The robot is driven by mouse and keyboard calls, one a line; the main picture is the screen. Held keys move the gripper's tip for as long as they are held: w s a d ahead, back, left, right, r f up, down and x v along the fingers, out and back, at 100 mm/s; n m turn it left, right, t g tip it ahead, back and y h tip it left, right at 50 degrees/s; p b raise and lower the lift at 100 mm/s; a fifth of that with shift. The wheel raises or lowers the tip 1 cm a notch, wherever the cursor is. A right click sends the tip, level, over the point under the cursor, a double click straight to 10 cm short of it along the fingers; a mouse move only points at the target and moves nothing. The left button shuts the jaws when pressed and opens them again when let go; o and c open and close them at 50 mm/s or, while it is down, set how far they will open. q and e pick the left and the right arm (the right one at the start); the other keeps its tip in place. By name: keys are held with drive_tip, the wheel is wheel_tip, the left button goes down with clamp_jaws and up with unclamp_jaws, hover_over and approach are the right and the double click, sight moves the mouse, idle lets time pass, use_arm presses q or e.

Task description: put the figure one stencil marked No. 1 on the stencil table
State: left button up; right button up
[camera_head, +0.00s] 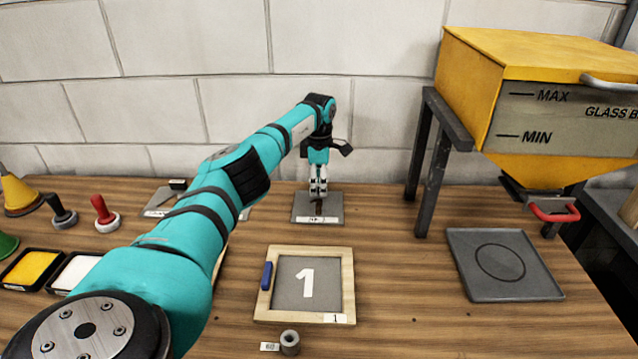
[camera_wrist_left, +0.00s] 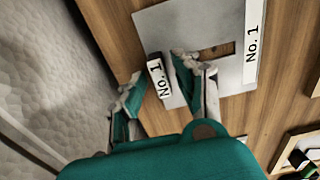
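The figure one stencil (camera_head: 333,214) is a flat grey plate lying at the back of the table. In the left wrist view the stencil (camera_wrist_left: 205,22) has a brown cutout, a white No. 1 label and a dark upright grip tab (camera_wrist_left: 155,66) also marked No. 1. My left gripper (camera_head: 318,194) points down over the plate. In the left wrist view my left gripper (camera_wrist_left: 157,76) is open, with one finger on each side of the tab; I cannot tell whether they touch it. My right gripper is not in view. Which surface is the stencil table is not marked.
A grey tray with a circle (camera_head: 530,283) lies right, by a yellow hopper (camera_head: 480,60) on dark legs. Stampers (camera_head: 104,214) and yellow and white pads (camera_head: 30,268) are left. A small grey ring (camera_head: 290,342) is near.

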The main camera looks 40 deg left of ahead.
use_arm(q)
drive_tip(key=shift+o, duration=0.3)
wheel_tip(320, 180, up, 12)
drive_tip(key=b, duration=0.1)
drive_tip(key=shift+r, duration=0.2)
idle(0.6)
